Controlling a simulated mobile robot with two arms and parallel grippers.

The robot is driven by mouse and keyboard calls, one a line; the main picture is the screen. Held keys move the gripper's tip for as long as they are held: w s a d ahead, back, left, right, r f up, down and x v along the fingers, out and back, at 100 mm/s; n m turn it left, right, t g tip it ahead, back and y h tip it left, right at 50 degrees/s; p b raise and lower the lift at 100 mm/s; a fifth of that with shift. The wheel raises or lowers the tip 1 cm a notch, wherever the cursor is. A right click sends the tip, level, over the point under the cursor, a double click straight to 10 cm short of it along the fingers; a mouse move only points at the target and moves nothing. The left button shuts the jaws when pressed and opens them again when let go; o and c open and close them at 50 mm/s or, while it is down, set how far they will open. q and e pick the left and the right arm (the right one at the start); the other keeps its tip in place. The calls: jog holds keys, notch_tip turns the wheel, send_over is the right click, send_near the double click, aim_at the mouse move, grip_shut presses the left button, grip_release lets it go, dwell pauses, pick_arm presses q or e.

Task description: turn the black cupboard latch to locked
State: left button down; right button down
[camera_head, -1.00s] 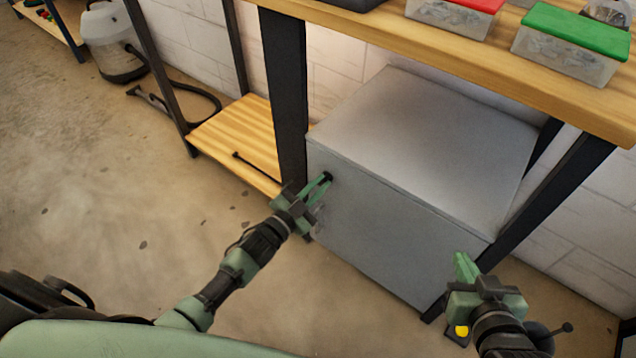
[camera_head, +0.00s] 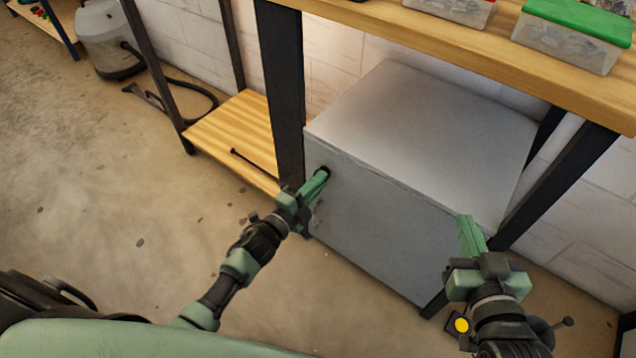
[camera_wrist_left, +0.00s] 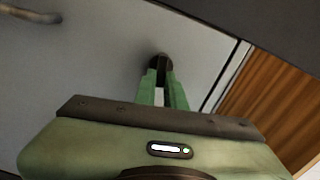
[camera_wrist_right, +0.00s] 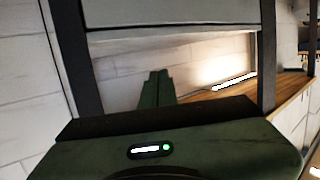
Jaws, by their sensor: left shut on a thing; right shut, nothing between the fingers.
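The grey cupboard (camera_head: 385,215) stands under the workbench. Its black latch (camera_head: 324,170) sits near the upper left of the front face, and it also shows in the left wrist view (camera_wrist_left: 159,62) as a round black base with a bar between my fingertips. My left gripper (camera_head: 321,176) is shut on the latch; its fingers (camera_wrist_left: 163,80) cover the bar's sides. My right gripper (camera_head: 467,225) is shut and empty, in front of the cupboard's right end. The right wrist view shows its closed fingers (camera_wrist_right: 157,82).
The wooden benchtop (camera_head: 480,50) with clear boxes, one green-lidded (camera_head: 577,30), is above the cupboard. A black bench leg (camera_head: 284,100) stands close left of the latch. A low wooden shelf (camera_head: 230,135) is further left.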

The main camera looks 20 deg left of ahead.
pick_arm(q)
jog(key=shift+f+m, duration=0.1)
jog(key=shift+m, duration=0.7)
pick_arm(e)
jog(key=shift+w+a+r+t, duration=0.15)
jog(key=shift+r+t, duration=0.2)
jog(key=shift+r, duration=0.2)
jog(key=shift+w+a+r+t, duration=0.1)
jog(key=shift+w+r+t, duration=0.05)
jog(key=shift+r+t, duration=0.3)
pick_arm(q)
jog(key=c, duration=1.5)
grip_release()
